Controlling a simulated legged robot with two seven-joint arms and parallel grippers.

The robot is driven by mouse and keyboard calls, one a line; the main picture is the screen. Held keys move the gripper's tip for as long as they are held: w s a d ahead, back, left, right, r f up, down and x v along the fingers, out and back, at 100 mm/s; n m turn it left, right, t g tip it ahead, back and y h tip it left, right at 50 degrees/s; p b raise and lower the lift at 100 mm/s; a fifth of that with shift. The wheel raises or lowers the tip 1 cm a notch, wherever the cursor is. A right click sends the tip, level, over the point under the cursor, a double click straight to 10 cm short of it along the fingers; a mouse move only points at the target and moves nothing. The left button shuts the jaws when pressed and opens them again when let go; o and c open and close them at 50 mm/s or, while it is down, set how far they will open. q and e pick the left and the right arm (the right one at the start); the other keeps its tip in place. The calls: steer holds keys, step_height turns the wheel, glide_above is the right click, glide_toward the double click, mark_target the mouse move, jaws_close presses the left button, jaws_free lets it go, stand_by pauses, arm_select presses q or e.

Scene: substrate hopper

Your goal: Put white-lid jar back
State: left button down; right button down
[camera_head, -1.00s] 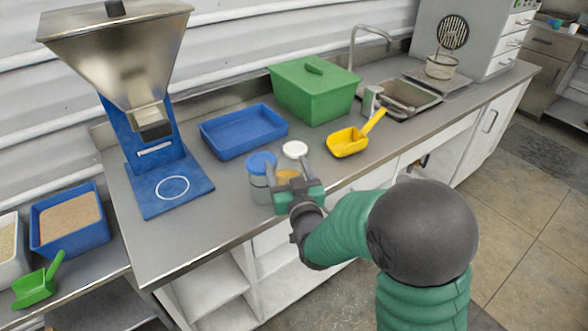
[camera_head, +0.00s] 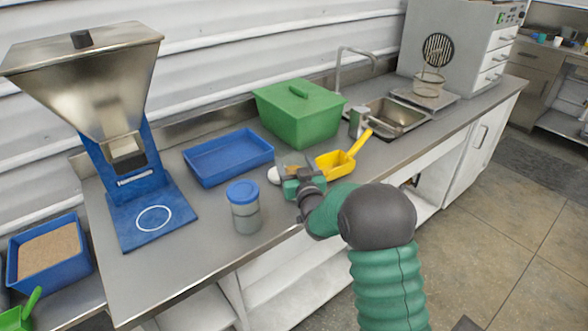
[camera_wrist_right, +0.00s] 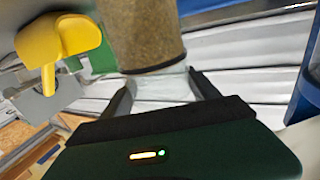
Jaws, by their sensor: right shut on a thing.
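My right gripper (camera_head: 288,177) is shut on the white-lid jar, whose white lid (camera_head: 274,175) shows just left of the fingers, above the counter. My gripper hides most of the jar, and I cannot tell how far it leans or whether it touches the counter. In the right wrist view the jar (camera_wrist_right: 152,38), clear with brown grainy contents, sits between the two fingers (camera_wrist_right: 163,92). A blue-lid jar (camera_head: 245,208) stands upright on the counter, left of and nearer than my gripper. My left gripper is not in view.
The yellow scoop (camera_head: 338,161) lies close to the right of my gripper. A blue tray (camera_head: 229,157) and green lidded bin (camera_head: 299,114) stand behind. The hopper (camera_head: 95,90) is at left, the sink (camera_head: 391,117) at right. The counter (camera_head: 205,225) is bare left of the blue-lid jar.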

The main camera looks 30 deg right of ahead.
steer(key=shift+w+a+f, duration=0.1)
steer(key=shift+a+f, duration=0.55)
steer(key=shift+a, duration=0.25)
steer(key=shift+a+r, duration=0.1)
steer(key=shift+a, duration=0.15)
steer(key=shift+d, duration=0.1)
steer(key=c, duration=0.5)
jaws_free()
steer(key=shift+d+f, duration=0.3)
steer(key=o, duration=0.3)
steer(key=shift+d+f, duration=0.15)
steer(key=shift+d, duration=0.2)
steer(key=shift+a+r, duration=0.25)
steer(key=shift+a, duration=0.2)
steer(key=shift+a+r, duration=0.1)
steer(key=shift+r, duration=0.1)
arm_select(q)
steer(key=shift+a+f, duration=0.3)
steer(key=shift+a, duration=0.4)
arm_select(e)
steer(key=v, duration=1.2)
steer(key=shift+f, duration=0.1)
